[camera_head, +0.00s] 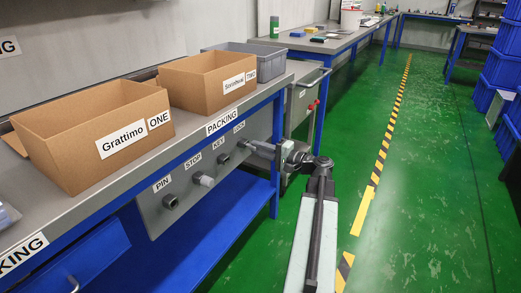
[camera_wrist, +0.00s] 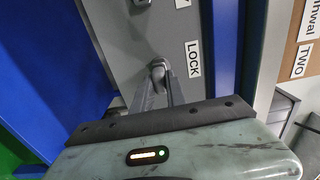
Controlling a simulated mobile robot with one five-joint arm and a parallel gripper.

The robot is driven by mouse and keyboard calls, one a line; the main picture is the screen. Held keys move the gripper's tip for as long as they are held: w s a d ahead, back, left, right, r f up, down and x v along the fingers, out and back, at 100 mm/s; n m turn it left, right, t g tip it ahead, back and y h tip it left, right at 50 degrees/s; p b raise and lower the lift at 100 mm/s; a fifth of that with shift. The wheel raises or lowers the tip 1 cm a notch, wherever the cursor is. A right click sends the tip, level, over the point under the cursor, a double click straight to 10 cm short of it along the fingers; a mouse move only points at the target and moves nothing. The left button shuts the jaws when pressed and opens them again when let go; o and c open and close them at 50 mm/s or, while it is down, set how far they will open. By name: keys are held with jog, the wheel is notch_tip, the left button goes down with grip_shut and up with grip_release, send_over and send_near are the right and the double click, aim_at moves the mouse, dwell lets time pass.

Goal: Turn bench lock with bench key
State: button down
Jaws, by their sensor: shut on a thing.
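The bench lock sits on the grey panel (camera_head: 210,172) below the bench top, by the label LOCK (camera_head: 239,127), which also shows in the wrist view (camera_wrist: 192,59). My gripper (camera_head: 258,147) reaches in from the right to this spot. In the wrist view my gripper (camera_wrist: 158,92) points straight at the panel, its fingers closed on the bench key (camera_wrist: 157,66). Only a small rounded grey part of the key shows at the fingertips. It meets the panel at the lock; the lock's face is mostly hidden, so I cannot tell its turn angle.
Panel fittings labelled PIN (camera_head: 170,201), STOP (camera_head: 204,180) and KEY (camera_head: 223,158) lie to the left. Cardboard boxes ONE (camera_head: 60,145) and TWO (camera_head: 200,90) stand on the bench. A blue bench leg (camera_head: 276,150) is close by. Green floor on the right is clear.

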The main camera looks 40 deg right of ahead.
jog(key=shift+w+a, duration=0.15)
jog(key=shift+w, duration=0.5)
jog(key=c, duration=1.3)
grip_release()
jog(key=shift+o, duration=0.2)
jog(key=v, duration=0.7)
jog(key=shift+s, duration=0.4)
